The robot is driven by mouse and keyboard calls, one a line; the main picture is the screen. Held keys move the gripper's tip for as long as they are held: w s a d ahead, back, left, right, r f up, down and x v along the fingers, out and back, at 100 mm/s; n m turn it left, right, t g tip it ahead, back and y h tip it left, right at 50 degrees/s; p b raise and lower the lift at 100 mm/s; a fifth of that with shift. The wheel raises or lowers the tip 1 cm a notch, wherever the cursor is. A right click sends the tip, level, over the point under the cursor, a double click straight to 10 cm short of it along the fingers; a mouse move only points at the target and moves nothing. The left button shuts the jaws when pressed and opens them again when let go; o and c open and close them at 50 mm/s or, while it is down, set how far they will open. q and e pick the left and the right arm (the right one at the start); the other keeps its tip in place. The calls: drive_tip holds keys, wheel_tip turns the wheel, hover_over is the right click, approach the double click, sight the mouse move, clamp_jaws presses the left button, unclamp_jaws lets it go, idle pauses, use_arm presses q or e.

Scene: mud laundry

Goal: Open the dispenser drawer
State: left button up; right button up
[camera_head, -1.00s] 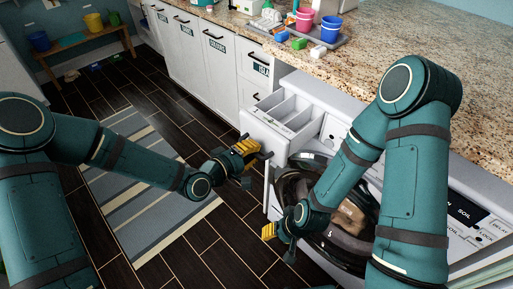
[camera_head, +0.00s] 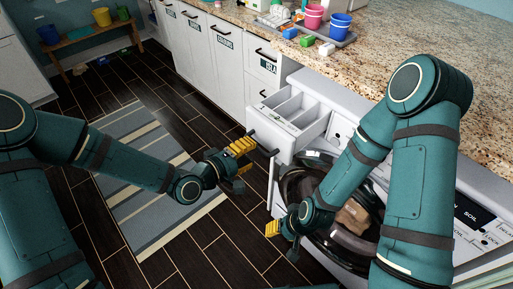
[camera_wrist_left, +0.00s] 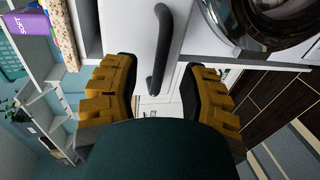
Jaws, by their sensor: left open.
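The white dispenser drawer (camera_head: 292,117) stands pulled out of the washer front, with its open-topped compartments showing. Its dark bar handle (camera_head: 264,147) is on the drawer front. My left gripper (camera_head: 240,160) is open just in front of the handle. In the left wrist view, the drawer handle (camera_wrist_left: 158,55) shows ahead of and between the two yellow-padded fingers, which are spread apart and not clamped on it. My right gripper (camera_head: 282,238) is low in front of the washer door, and its jaw opening is too small to tell.
The round washer door (camera_head: 302,185) is below the drawer, with my right arm in front of it. The granite counter (camera_head: 400,60) above holds a tray with pink (camera_head: 312,16) and blue (camera_head: 340,25) cups. A striped rug (camera_head: 150,185) lies on the dark floor.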

use_arm(q)
drive_tip(key=v, duration=0.8)
drive_tip(key=shift+a, duration=0.1)
drive_tip(key=s+a+f+m+g+y, duration=0.2)
drive_tip(key=s+f+m+g+y, duration=0.1)
drive_tip(key=f, duration=0.7)
drive_tip(key=s+a+f+m+g+y, duration=0.3)
drive_tip(key=s+f+g+y, duration=0.2)
drive_tip(key=f, duration=0.6)
drive_tip(key=shift+s+f, duration=0.3)
drive_tip(key=shift+s, duration=0.7)
